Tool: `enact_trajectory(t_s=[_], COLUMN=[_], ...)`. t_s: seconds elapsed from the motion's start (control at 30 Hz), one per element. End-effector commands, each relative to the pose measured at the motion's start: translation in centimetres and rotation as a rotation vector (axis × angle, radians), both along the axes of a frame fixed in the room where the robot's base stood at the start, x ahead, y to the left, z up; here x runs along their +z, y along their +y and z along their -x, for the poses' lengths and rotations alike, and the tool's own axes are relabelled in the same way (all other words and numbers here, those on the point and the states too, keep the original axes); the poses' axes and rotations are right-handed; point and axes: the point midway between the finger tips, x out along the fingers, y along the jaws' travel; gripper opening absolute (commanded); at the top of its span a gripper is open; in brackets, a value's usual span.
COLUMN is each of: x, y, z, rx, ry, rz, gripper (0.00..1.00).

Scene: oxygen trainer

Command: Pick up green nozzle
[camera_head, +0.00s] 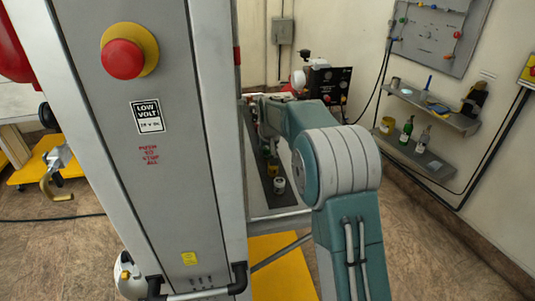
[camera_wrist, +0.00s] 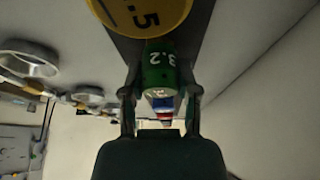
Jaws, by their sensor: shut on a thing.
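The green nozzle (camera_wrist: 160,70), marked 3.2, sits between the two fingers of my gripper (camera_wrist: 162,93) in the wrist view. The fingers are shut on its sides. A red and blue part shows at its end toward the palm. A larger yellow nozzle (camera_wrist: 145,12), with ".5" readable, is just beyond it at the top edge. In the head view my arm reaches over the bench, and I cannot make out the fingers. The wrist view does not clearly show whether the green nozzle touches the dark strip (camera_wrist: 203,25).
In the head view a grey post with a red stop button (camera_head: 123,59) blocks the left side. A small white-and-black item (camera_head: 279,186) stands on the bench strip. Wall shelves (camera_head: 432,118) with bottles are at the right. Metal rings (camera_wrist: 30,62) show at left in the wrist view.

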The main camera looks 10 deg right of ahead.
Motion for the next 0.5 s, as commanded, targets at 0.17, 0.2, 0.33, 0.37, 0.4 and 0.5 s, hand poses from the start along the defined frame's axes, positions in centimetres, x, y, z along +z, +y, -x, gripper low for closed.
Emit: enact_trajectory(t_s=[0.17, 0.2, 0.33, 0.37, 0.4, 0.5], x=[-0.1, -0.1, 0.7, 1.0, 1.5, 3.0], y=[0.0, 0.0, 0.0, 0.0, 0.0, 0.0], z=[0.0, 0.0, 0.0, 0.0, 0.0, 0.0], rx=[0.000, 0.000, 0.000, 0.000, 0.000, 0.000], ry=[0.003, 0.003, 0.000, -0.001, -0.001, -0.001], rz=[0.000, 0.000, 0.000, 0.000, 0.000, 0.000], gripper=[0.00, 0.00, 0.00, 0.00, 0.00, 0.00])
